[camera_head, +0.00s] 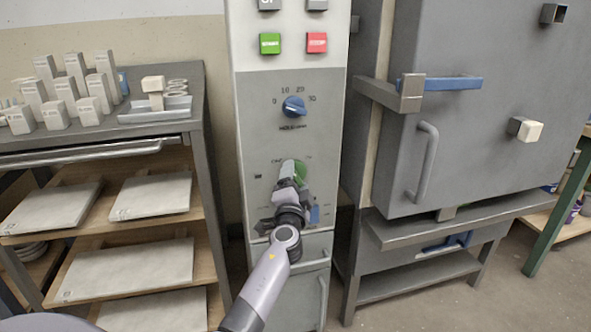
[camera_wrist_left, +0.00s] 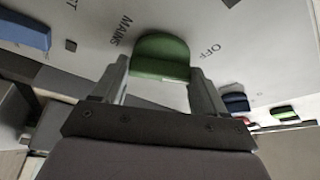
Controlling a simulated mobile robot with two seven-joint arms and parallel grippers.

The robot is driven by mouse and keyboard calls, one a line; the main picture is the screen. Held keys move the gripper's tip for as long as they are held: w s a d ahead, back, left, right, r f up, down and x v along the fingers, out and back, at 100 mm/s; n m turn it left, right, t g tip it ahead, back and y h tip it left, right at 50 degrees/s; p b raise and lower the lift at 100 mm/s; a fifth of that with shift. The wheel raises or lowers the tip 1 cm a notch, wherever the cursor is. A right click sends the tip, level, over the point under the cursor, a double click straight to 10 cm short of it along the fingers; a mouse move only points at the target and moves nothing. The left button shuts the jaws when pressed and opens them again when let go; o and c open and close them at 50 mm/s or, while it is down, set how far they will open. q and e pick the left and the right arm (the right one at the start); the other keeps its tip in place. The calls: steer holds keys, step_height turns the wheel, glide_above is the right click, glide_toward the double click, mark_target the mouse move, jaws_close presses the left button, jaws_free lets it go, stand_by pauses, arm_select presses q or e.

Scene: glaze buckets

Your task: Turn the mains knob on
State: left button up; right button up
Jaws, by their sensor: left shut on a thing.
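The mains knob is green and sits low on the grey front of the control cabinet. In the head view the mains knob (camera_head: 300,172) shows partly behind my left gripper (camera_head: 290,172). In the left wrist view the mains knob (camera_wrist_left: 162,56) lies between the two fingers of my left gripper (camera_wrist_left: 160,78), which is shut on it. The word MAINS shows to its left and OFF to its right. The other side of the knob's markings is hidden. My right gripper is not in view.
Above are a blue dial (camera_head: 293,107), a green button (camera_head: 270,43) and a red button (camera_head: 317,42). A grey kiln (camera_head: 480,120) with a handle stands right. A rack (camera_head: 198,150) with boards and small blocks stands left.

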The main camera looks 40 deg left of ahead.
arm_select(q)
steer(key=r+m+p, duration=0.1)
steer(key=m+p, duration=0.1)
steer(key=shift+h+p, duration=0.3)
steer(key=shift+p, duration=0.1)
steer(key=m+g+p, duration=0.1)
steer(key=m+p, duration=0.1)
steer(key=p, duration=0.1)
steer(key=m+h+p, duration=0.1)
steer(key=m+p, duration=0.1)
steer(key=p, duration=0.2)
steer(key=shift+r+m+g, duration=0.1)
steer(key=shift+m+g, duration=0.2)
steer(key=shift+g, duration=0.1)
steer(key=m+g+p, duration=0.1)
steer(key=m+p, duration=0.2)
steer(key=p, duration=0.1)
steer(key=shift+p, duration=0.4)
steer(key=shift+m+g+p, duration=0.5)
steer(key=shift+m+p, duration=0.1)
steer(key=shift+p, duration=0.3)
steer(key=shift+f+m+g+p, duration=0.2)
steer(key=shift+m+g+p, duration=0.4)
steer(key=shift+m+p, duration=0.6)
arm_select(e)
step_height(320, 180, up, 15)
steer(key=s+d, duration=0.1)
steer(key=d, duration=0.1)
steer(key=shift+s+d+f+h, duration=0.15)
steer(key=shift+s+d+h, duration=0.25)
